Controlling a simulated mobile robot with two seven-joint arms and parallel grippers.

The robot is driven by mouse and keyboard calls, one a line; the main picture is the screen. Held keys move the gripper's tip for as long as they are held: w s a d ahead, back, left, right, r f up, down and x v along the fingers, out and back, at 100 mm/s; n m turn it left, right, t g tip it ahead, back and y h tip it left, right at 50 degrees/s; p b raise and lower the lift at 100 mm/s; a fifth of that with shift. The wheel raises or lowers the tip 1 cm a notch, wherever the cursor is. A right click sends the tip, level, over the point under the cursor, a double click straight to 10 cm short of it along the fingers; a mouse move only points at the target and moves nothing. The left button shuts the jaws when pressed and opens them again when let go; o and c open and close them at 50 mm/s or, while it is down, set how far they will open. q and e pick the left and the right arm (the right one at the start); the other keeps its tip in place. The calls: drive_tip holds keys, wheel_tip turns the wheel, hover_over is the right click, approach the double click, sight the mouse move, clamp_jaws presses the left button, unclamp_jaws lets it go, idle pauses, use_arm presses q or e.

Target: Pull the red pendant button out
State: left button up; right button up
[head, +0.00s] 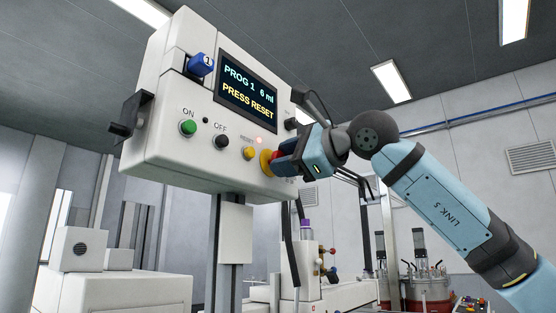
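The red pendant button (276,156) sits on a round yellow base (266,163) at the lower right of the white pendant box (170,157). Only a small part of the red shows; the fingers hide the rest. My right gripper (284,156) comes in from the right with its dark fingertips at the button. I cannot tell whether the fingers are closed on it or only around it. The display (248,88) reads "PROG 1 6 ml" and "PRESS RESET". My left gripper is out of view.
Left of the red button are a yellow button (249,153), a black OFF button (221,141) and a green ON button (188,127). A blue knob (201,64) is above them. A grey post (234,235) stands below the box. Machines stand behind at lower right.

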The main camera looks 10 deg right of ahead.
drive_tip(key=o, duration=0.4)
drive_tip(key=shift+w+a, duration=0.1)
drive_tip(key=shift+a, duration=0.05)
drive_tip(key=b+v, duration=0.2)
drive_tip(key=v, duration=0.4)
idle(0.6)
